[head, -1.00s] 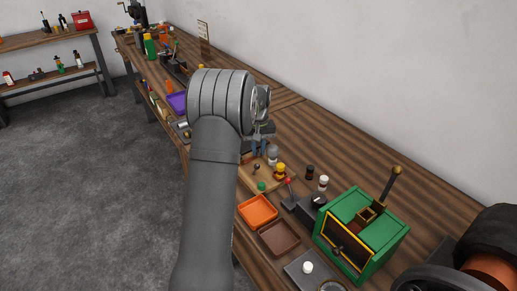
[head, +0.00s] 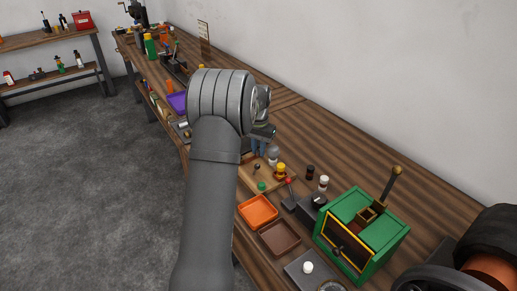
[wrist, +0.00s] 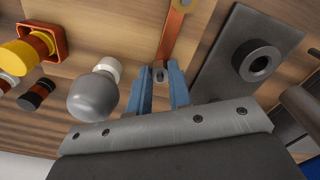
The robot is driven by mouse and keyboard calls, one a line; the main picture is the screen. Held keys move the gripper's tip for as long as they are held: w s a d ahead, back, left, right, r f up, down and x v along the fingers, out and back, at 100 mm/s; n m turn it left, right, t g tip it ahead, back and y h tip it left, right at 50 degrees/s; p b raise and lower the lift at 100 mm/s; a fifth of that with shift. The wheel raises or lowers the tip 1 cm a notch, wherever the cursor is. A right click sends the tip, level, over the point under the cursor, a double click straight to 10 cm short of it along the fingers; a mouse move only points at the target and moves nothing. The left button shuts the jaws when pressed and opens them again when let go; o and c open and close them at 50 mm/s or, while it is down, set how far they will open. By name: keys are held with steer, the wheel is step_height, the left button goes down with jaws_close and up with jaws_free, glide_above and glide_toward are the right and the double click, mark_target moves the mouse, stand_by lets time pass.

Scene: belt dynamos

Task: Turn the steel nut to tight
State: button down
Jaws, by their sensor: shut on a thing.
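The nut sits between the fingertips at the near end of a copper-orange strip (wrist: 172,38). In the head view my gripper (head: 259,147) points down at the bench, partly behind my wrist. The nut is hidden there. How tight the nut is cannot be told.
In the wrist view a grey bulb (wrist: 94,95) stands close left of the fingers. A dark plate with a ring (wrist: 257,60) lies to the right. In the head view, an orange tray (head: 257,211), a red-knobbed lever (head: 289,192) and a green box (head: 362,232) stand nearer.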

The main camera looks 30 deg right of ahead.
steer(key=shift+r, duration=0.1)
stand_by(0.3)
steer(key=c, duration=1.3)
jaws_free()
step_height(320, 180, up, 17)
steer(key=shift+r, duration=0.2)
step_height(320, 180, down, 18)
steer(key=shift+r, duration=0.2)
